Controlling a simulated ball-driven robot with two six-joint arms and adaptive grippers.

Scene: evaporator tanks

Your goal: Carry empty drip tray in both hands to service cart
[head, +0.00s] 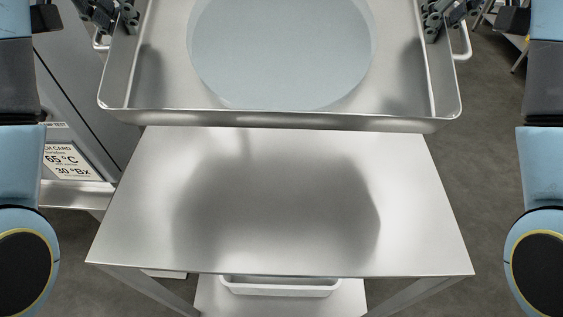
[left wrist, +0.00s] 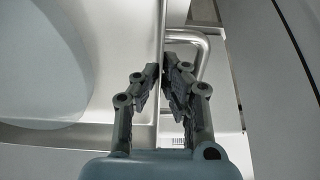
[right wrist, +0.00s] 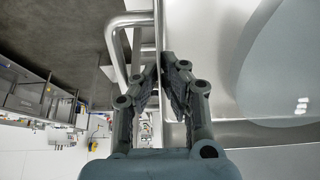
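The drip tray (head: 300,119) is a wide, shallow steel pan at the top of the head view, with a bar handle on each side. A pale blue-grey round patch (head: 282,50) lies on its floor; I cannot tell whether it is liquid. My left gripper (left wrist: 165,72) is closed on the tray's side wall beside the left handle (left wrist: 195,42). My right gripper (right wrist: 160,70) is closed on the opposite wall beside the right handle (right wrist: 118,42). The tray's far edge is out of the head view.
A bare steel table or cart top (head: 280,215) lies in front of the tray, with a dark soft shadow. A white bin (head: 280,286) sits on the shelf below. A grey cabinet with a label (head: 68,160) stands close on the left. Open floor (head: 480,150) shows on the right.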

